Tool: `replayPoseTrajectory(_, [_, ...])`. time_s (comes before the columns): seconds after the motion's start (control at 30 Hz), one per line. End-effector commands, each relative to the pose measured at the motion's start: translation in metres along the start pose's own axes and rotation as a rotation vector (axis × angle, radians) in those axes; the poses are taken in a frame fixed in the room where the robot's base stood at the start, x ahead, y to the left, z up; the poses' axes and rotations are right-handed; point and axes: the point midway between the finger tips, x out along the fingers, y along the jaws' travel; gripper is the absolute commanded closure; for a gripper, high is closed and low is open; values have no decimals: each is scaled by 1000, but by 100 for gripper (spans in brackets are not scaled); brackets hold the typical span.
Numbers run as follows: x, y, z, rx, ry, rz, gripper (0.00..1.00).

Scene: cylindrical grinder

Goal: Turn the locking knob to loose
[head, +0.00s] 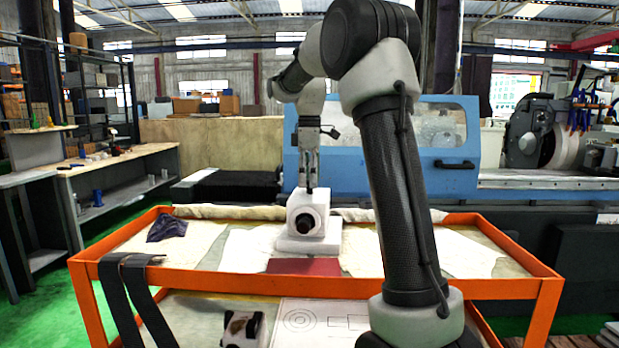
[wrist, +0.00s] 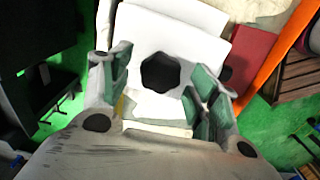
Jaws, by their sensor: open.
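In the wrist view, a black lobed knob (wrist: 160,72) sits on the white top face of the fixture (wrist: 200,45). My gripper (head: 309,184) points down just above the fixture. In the wrist view, my gripper (wrist: 158,80) is open, with one green-padded finger on each side of the knob. The fingers appear apart from the knob. I cannot read any marking of the knob's setting.
The orange cart (head: 220,282) has a cloth-covered top. A red mat (head: 303,266) lies in front of the fixture and a dark cloth (head: 167,228) to the left. The blue grinder (head: 445,140) stands behind. The cart top is mostly clear on both sides.

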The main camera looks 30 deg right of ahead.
Motion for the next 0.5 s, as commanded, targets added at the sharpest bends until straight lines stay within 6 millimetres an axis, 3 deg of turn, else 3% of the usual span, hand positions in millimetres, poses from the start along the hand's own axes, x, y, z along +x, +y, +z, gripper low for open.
replayPoseTrajectory(0.17, [-19, 1, 0, 0, 2, 3, 39])
replayPoseTrajectory(0.5, [-93, 1, 0, 0, 2, 4, 39])
